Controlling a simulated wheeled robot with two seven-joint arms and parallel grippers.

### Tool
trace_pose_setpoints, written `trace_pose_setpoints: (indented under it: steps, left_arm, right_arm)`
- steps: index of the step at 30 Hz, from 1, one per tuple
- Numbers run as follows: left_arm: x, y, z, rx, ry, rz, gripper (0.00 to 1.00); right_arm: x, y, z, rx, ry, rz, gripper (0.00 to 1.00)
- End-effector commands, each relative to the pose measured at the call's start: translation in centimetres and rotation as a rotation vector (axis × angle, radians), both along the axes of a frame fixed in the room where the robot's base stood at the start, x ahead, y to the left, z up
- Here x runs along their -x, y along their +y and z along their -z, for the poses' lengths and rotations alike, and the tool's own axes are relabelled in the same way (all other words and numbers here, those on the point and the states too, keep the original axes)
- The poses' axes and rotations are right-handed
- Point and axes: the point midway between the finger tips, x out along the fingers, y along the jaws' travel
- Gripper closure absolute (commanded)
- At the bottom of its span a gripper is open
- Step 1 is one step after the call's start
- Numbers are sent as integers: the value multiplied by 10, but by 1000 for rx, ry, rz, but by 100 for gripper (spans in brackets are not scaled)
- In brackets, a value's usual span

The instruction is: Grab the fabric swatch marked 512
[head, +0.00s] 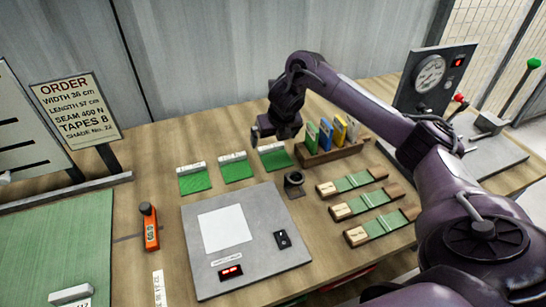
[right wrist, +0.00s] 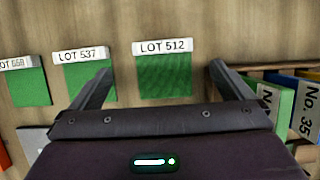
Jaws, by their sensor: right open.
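The green swatch labelled LOT 512 (right wrist: 164,77) lies flat on the wooden table, with a white label strip along its far edge. In the head view it is the rightmost of a row of three green swatches (head: 276,161). My right gripper (head: 272,132) is above and just behind it, open and empty. In the right wrist view, the two fingers of my right gripper (right wrist: 160,75) stand apart on either side of the swatch, not touching it as far as I can tell. My left gripper is not in view.
Swatches LOT 537 (right wrist: 89,80) and, further left, one whose label is partly cut off (right wrist: 30,85) lie alongside. A wooden rack of coloured books (head: 335,153) stands close on the right. A grey device (head: 275,205) lies in front, near a dark ring (head: 294,179).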

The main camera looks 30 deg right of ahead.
Motion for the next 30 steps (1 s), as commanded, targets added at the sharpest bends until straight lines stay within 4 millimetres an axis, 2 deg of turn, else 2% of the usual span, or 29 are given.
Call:
trace_pose_setpoints:
  steps: [4, 15, 23, 30]
  left_arm:
    - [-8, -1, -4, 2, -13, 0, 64]
    - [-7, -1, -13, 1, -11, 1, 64]
    - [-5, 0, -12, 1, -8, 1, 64]
    - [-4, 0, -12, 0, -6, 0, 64]
  right_arm:
    - [-6, -2, 15, -1, 3, 2, 0]
    - [-28, -10, 57, 0, 2, 0, 0]
    - [-29, -11, 59, 2, 0, 1, 0]
    - [-29, -11, 59, 2, 0, 1, 30]
